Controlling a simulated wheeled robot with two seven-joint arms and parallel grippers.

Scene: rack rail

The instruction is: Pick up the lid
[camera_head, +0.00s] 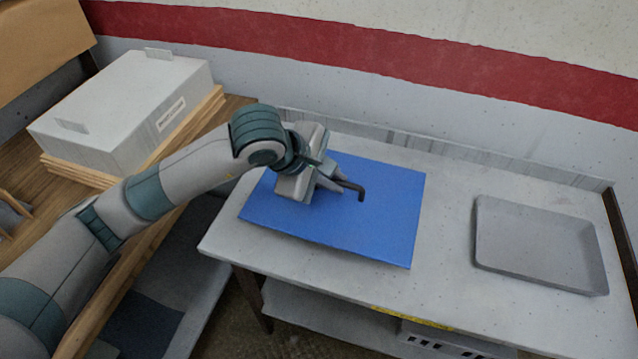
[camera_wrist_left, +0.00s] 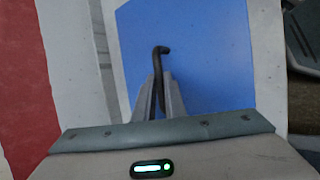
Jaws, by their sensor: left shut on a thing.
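My left gripper (camera_head: 336,184) is over the blue mat, shut on a dark L-shaped rod (camera_head: 358,189) that looks like a hex key. In the left wrist view the fingers (camera_wrist_left: 160,90) close around the rod's shaft, and its bent end (camera_wrist_left: 160,50) sticks out past the tips. I cannot tell whether the rod touches the mat. A pale grey box (camera_head: 118,100) with small upright tabs sits at the left; its flat top (camera_head: 125,85) may be the lid. No gripper is at that box. My right gripper is not in view.
The blue mat (camera_head: 385,225) lies on a light worktable (camera_head: 440,290). An empty grey tray (camera_head: 477,235) sits at the table's right. The box rests on wooden strips (camera_head: 190,130) on a wooden bench. A wall stands behind; a gap separates bench and table.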

